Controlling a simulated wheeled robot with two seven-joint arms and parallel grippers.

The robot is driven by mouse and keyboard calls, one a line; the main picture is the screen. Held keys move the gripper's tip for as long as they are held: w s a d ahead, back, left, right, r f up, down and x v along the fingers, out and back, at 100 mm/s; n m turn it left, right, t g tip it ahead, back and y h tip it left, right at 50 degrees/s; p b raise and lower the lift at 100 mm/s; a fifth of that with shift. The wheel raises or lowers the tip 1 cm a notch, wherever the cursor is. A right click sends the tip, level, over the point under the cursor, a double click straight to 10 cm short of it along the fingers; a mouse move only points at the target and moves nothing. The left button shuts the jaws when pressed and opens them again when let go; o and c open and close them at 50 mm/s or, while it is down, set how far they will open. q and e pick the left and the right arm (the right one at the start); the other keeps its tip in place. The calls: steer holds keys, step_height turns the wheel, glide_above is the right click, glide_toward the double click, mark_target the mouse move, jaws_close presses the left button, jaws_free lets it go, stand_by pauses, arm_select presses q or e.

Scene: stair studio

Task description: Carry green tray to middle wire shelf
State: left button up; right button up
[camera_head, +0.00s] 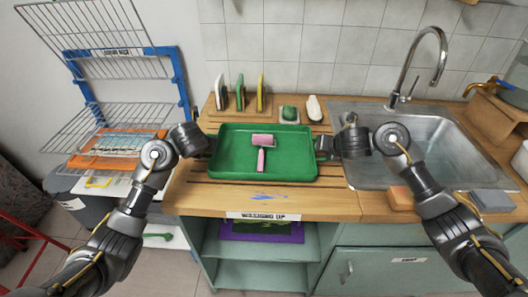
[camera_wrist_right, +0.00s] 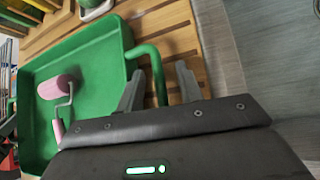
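The green tray (camera_head: 222,165) lies flat on the slatted wooden counter, with a pink roller (camera_head: 262,150) in it. It also shows in the right wrist view (camera_wrist_right: 105,35). My right gripper (camera_head: 322,147) is at the tray's right end. In the right wrist view its two fingers (camera_wrist_right: 160,80) are apart, with the green handle (camera_wrist_right: 155,65) between them. My left gripper (camera_head: 210,145) is at the tray's left end; its fingers are too small and hidden to read. The blue-framed rack (camera_head: 84,82) at the left has wire shelves at several heights, including a wire shelf (camera_head: 100,112) in its middle part.
Several coloured upright boards (camera_head: 240,92), a green sponge (camera_head: 289,112) and a white item (camera_head: 314,107) stand behind the tray. A sink (camera_head: 425,130) with a tap is at the right. An orange board (camera_head: 112,160) lies low on the rack. The wire shelves above it look empty.

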arm_select(q)
steer(key=c, duration=0.4)
arm_select(e)
steer(key=c, duration=0.4)
arm_select(q)
jaws_close()
arm_select(e)
jaws_close()
arm_select(q)
steer(key=shift+r, duration=0.1)
